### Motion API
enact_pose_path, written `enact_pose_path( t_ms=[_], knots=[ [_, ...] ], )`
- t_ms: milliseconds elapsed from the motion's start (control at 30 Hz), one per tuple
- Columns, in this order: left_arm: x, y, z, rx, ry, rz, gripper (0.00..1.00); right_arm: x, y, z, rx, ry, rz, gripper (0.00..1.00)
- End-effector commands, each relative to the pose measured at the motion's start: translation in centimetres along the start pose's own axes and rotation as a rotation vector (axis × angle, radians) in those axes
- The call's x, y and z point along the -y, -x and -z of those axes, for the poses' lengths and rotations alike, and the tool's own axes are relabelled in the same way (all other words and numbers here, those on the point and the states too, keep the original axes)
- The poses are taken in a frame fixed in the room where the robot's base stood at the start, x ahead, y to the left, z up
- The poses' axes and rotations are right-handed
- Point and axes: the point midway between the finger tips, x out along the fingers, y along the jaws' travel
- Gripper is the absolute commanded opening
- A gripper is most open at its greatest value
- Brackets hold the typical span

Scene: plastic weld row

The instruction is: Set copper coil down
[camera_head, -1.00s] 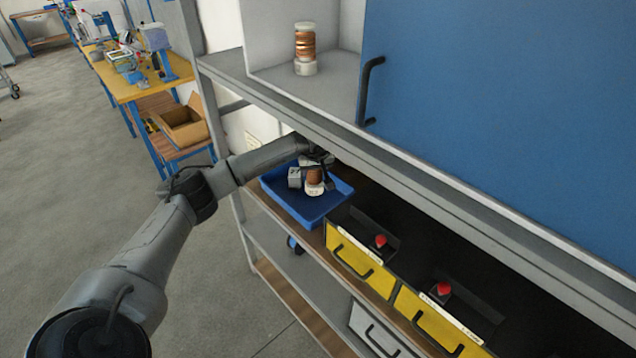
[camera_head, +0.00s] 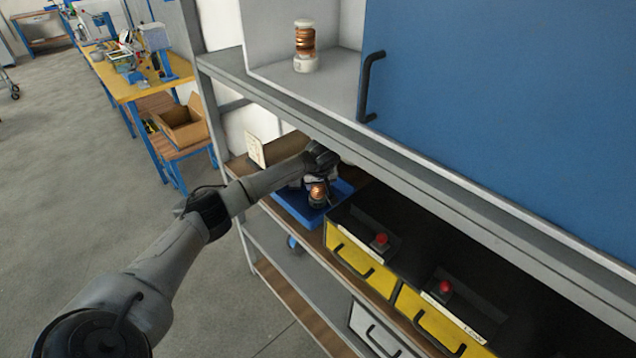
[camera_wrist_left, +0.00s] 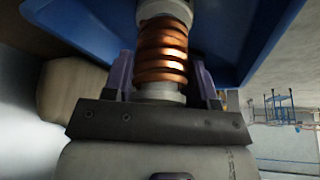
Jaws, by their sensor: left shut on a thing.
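A copper coil (camera_head: 318,191) with pale ends is held in my left gripper (camera_head: 321,182), over the blue tray (camera_head: 341,188) on the middle shelf. In the left wrist view the copper coil (camera_wrist_left: 162,50) stands between the two dark fingers of my left gripper (camera_wrist_left: 163,80), which are shut on it. The blue tray (camera_wrist_left: 238,40) lies behind it in that view. I cannot tell whether the coil touches the tray floor. My arm and gripper hide part of the tray. My right gripper is not in view.
Another copper coil (camera_head: 305,45) stands on the upper shelf, left of the blue cabinet door (camera_head: 500,110). Yellow drawers (camera_head: 358,262) with red knobs sit right of the tray. The upper shelf edge (camera_head: 400,165) overhangs my gripper. A small white card (camera_head: 256,150) stands left of the tray.

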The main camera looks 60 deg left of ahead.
Motion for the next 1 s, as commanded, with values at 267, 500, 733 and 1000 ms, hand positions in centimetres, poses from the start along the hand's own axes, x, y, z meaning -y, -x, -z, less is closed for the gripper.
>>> enact_pose_path(
  t_ms=[267,500,733,1000],
  knots=[
    [0.0,0.0,0.1,-0.002,0.001,-0.002,0.14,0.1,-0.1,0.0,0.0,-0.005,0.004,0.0],
    [0.0,-0.1,0.0,-0.001,0.0,-0.001,0.72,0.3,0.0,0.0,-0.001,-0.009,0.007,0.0],
    [0.0,-0.1,0.0,-0.001,0.0,-0.001,0.78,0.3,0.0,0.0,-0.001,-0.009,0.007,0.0],
    [-0.1,2.1,0.2,-0.003,-0.002,-0.004,0.78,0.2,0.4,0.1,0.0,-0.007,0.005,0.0]
  ],
)
